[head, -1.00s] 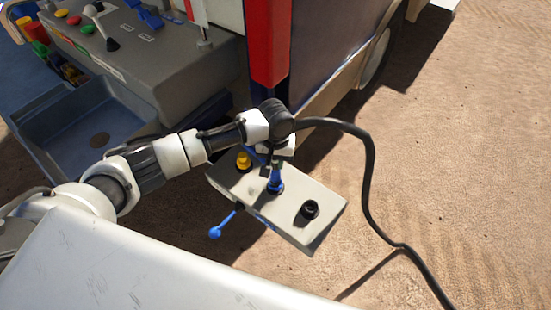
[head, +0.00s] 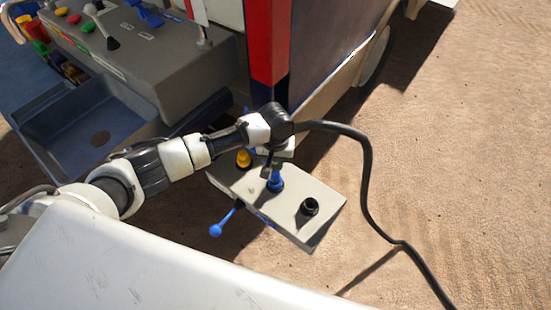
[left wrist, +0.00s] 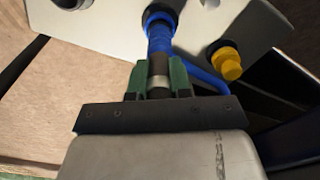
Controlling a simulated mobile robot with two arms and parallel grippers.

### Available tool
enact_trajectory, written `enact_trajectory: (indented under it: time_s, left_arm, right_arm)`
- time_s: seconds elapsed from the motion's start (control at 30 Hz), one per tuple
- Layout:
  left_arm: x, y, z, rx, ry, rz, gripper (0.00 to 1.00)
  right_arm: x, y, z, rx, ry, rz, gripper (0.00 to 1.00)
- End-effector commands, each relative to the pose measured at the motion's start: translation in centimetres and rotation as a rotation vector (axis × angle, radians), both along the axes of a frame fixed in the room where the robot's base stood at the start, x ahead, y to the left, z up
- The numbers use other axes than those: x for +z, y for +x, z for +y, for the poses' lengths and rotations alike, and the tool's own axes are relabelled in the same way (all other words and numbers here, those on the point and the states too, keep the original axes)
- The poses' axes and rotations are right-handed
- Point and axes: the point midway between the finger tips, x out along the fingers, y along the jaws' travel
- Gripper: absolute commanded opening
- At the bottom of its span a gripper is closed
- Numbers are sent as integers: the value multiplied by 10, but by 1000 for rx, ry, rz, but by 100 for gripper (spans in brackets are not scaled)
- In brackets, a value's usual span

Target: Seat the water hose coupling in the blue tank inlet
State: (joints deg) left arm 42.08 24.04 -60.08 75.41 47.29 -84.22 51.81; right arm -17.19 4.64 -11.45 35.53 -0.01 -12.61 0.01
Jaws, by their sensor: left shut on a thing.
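The blue tank inlet (head: 276,186) is a blue ring on top of a pale grey box, between a yellow fitting and a black one. In the left wrist view the blue ring (left wrist: 160,17) shows at the top. My left gripper (left wrist: 158,92) has green fingers shut on the hose coupling (left wrist: 160,69), which has a dark and silver body and a blue end (left wrist: 160,40). The blue end meets the ring; how deep it sits I cannot tell. In the head view my left gripper (head: 272,161) is above the inlet, partly hidden by its wrist. My right gripper is not in view.
The yellow fitting (head: 244,158) and black fitting (head: 310,206) flank the inlet. A blue ball-ended lever (head: 216,230) sticks out in front of the box. A vehicle with a red post (head: 268,45) and a control panel (head: 120,50) stands behind. Sandy ground lies open at right.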

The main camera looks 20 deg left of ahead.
Motion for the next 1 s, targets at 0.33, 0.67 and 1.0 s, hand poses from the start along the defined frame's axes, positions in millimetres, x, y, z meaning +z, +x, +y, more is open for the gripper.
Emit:
enact_trajectory:
  time_s: [0.33, 0.67, 1.0]
  left_arm:
    - [-1, 1, 0, 1, -1, -2, 30]
    - [-2, 0, 0, 1, 1, 0, 49]
    - [35, 1, 0, 1, -1, -3, 49]
  right_arm:
    - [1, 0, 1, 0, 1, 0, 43]
    - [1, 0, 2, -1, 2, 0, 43]
    - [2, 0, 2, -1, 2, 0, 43]
